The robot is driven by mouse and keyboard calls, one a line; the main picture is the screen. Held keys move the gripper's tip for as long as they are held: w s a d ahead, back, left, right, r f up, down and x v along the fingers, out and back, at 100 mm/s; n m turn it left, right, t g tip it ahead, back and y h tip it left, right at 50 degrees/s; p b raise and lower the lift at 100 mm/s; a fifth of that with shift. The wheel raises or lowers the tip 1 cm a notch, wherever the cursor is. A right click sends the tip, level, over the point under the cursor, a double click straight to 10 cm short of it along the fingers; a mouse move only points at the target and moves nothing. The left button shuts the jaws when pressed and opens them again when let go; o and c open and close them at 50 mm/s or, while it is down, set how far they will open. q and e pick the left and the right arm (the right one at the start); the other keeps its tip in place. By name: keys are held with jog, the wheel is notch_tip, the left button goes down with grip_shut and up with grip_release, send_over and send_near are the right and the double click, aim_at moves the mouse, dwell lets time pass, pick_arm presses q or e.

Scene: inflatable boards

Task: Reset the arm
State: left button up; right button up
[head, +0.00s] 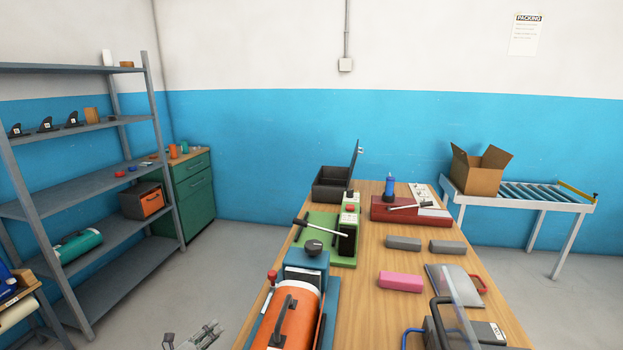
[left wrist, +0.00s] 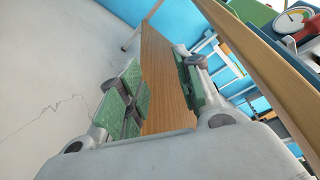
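My left gripper (head: 195,338) shows at the bottom edge of the head view, low and to the left of the wooden table (head: 440,262). Only its fingertip end is in the frame. In the left wrist view the two green-padded fingers (left wrist: 160,95) stand apart with a clear gap, so it is open and holds nothing. A wooden panel shows beyond the gap, behind the fingers. My right gripper is in neither view.
An orange cylinder in a blue cradle (head: 287,315) stands on the table's near left edge, close to my left gripper. Grey shelves (head: 92,180) stand left, a green cabinet (head: 190,195) behind. A roller conveyor (head: 530,195) bears an open carton (head: 478,176). Floor between shelves and table is clear.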

pick_arm(q)
jog(key=s+a+f+n+g+y+p, duration=0.1)
jog(key=s+a+f+n+g+y, duration=0.2)
jog(key=s+f+n, duration=0.85)
jog(key=s+a+f+n+g+y, duration=0.2)
jog(key=s+f+n+y, duration=0.2)
jog(key=s+f, duration=0.9)
jog(key=s+d+f+n+g, duration=0.1)
jog(key=s+f+n+g, duration=0.1)
jog(key=s+f, duration=0.4)
jog(key=s+d+f+n+g+p, duration=0.1)
jog(key=s+f+n, duration=0.4)
jog(key=s, duration=1)
jog(key=s+d+f+n+g, duration=0.3)
jog(key=s+f, duration=0.4)
jog(key=s, duration=0.3)
jog(key=shift+s+d+n+g+y+p, duration=0.2)
jog(key=shift+n+g+y+p, duration=0.15)
jog(key=shift+n+g, duration=0.5)
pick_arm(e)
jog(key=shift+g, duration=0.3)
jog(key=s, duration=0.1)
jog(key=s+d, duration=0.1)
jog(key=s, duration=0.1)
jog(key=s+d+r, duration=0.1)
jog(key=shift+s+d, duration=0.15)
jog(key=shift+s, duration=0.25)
